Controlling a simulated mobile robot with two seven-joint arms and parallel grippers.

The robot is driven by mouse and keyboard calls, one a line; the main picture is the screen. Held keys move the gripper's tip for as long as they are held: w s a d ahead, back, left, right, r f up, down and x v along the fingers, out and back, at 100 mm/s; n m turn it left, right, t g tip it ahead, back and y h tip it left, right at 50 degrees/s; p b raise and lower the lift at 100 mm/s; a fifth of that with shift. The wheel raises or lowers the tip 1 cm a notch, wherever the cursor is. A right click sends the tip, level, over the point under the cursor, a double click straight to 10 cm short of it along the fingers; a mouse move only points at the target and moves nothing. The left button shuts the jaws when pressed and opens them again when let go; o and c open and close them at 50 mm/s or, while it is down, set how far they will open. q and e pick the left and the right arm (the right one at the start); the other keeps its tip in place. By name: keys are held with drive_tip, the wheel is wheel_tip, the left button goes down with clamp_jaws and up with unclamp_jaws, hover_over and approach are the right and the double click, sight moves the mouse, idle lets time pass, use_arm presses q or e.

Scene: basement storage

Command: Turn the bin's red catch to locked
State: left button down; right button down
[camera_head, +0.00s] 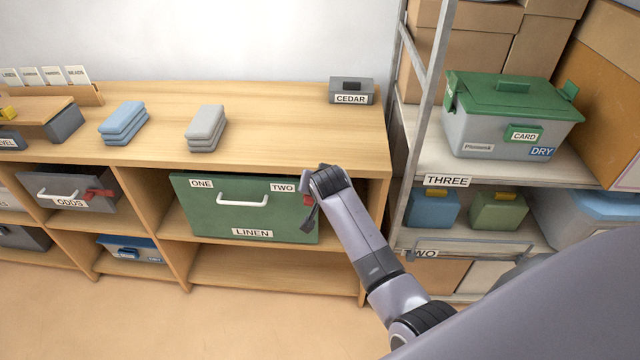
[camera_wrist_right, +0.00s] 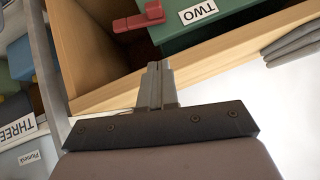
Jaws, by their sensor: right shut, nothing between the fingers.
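The green bin (camera_head: 190,205), labelled LINEN, ONE and TWO, sits in the upper middle compartment of the wooden shelf. Its red catch (camera_head: 308,199) is at the right end of its front, beside the TWO label, and partly hidden by my right arm. The red catch (camera_wrist_right: 140,17) and green bin (camera_wrist_right: 220,30) also show in the right wrist view. My right gripper (camera_head: 308,220) is in front of the bin's right end. In the right wrist view its fingers (camera_wrist_right: 158,70) are together and empty, and appear apart from the catch. My left gripper is out of view.
A grey ODDS bin (camera_head: 45,190) with its own red catch stands in the compartment to the left. The shelf's wooden side (camera_wrist_right: 88,50) is close to my right fingers. A metal rack (camera_head: 415,150) stands right of the shelf. The compartment below the green bin is empty.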

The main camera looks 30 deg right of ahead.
drive_tip(key=shift+v, duration=2.05)
drive_tip(key=shift+w, duration=0.15)
